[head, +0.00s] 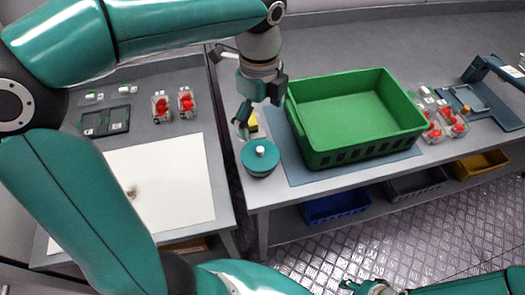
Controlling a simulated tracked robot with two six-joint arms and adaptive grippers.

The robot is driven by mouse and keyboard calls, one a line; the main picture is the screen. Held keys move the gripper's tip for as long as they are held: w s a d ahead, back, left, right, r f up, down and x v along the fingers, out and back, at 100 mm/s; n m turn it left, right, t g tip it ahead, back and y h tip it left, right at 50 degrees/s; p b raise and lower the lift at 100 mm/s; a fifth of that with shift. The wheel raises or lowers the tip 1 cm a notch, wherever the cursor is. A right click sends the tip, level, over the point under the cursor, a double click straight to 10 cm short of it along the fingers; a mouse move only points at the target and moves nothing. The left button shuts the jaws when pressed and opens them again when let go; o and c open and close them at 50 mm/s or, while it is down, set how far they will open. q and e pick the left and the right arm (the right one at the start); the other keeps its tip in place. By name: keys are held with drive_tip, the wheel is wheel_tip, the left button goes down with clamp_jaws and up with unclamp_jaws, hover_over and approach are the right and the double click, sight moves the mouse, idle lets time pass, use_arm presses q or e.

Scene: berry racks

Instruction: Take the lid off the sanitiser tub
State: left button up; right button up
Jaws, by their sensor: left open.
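The sanitiser tub (261,174) stands near the front left corner of the right-hand table. Its round teal lid (250,157) is on it, with a pale knob (260,151) on top. My left gripper (258,116) is open and points down just behind the tub, apart from the knob as far as I can see.
A green crate (318,158) stands on a blue-grey mat (297,176) right of the tub. A small yellow thing (253,122) is close by my left fingers. Red berry punnets (161,106) lie on the left table. Bins (335,207) sit under the right table.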

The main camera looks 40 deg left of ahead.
sight(260, 150)
use_arm(q)
wheel_tip(260, 150, down, 6)
drive_tip(key=shift+w+d+f, duration=0.1)
drive_tip(key=shift+f, duration=2.7)
drive_tip(key=shift+c, duration=0.2)
drive_tip(key=shift+s, duration=0.25)
drive_tip(key=c, duration=1.2)
drive_tip(key=shift+o, duration=0.2)
